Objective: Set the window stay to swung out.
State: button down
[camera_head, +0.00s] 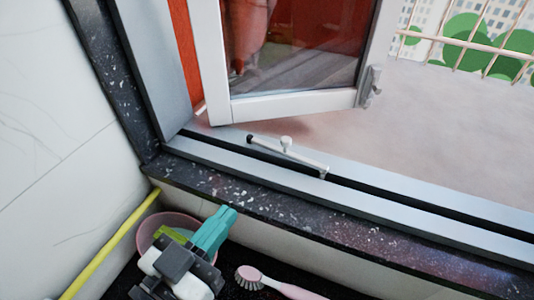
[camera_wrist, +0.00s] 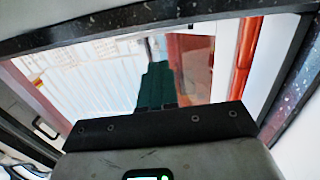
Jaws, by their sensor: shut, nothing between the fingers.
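The window stay (camera_head: 305,158) is a thin pale bar with a small white knob and a dark left end. In the head view it lies nearly along the bottom window frame, at a slight angle to it, with its right end nearer the sill. The white-framed window sash (camera_head: 290,106) stands open above and beyond it. My gripper (camera_head: 228,213), with teal fingers, is below and left of the stay, over the inside of the sill, apart from it. Its fingers are together and empty. The wrist view shows the dark green fingers (camera_wrist: 155,85); I cannot make out the stay there.
A pink bowl (camera_head: 147,232) sits partly behind my gripper. A pink-handled brush (camera_head: 275,284) lies right of it. A yellow stick (camera_head: 112,242) leans along the left wall. The speckled dark sill (camera_head: 400,255) is clear. Railings (camera_head: 470,45) stand outside.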

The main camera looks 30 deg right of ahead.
jog(key=p, duration=0.3)
send_near(276, 152)
jog(key=x, duration=0.5)
jog(key=shift+d+r, duration=0.2)
jog(key=shift+w+d+f+p, duration=0.15)
jog(key=shift+w+d+p, duration=0.2)
jog(key=shift+d, duration=0.3)
jog(key=shift+w+d+f+m+g+b, duration=0.25)
jog(key=shift+g+b, duration=0.25)
jog(key=shift+b, duration=0.35)
jog(key=shift+w+d+r+m+g+h+b, duration=0.1)
jog(key=shift+w+d+m+g+h+b, duration=0.1)
jog(key=shift+m+g+h+b, duration=0.3)
jog(key=shift+r, duration=0.15)
jog(key=shift+a, duration=0.1)
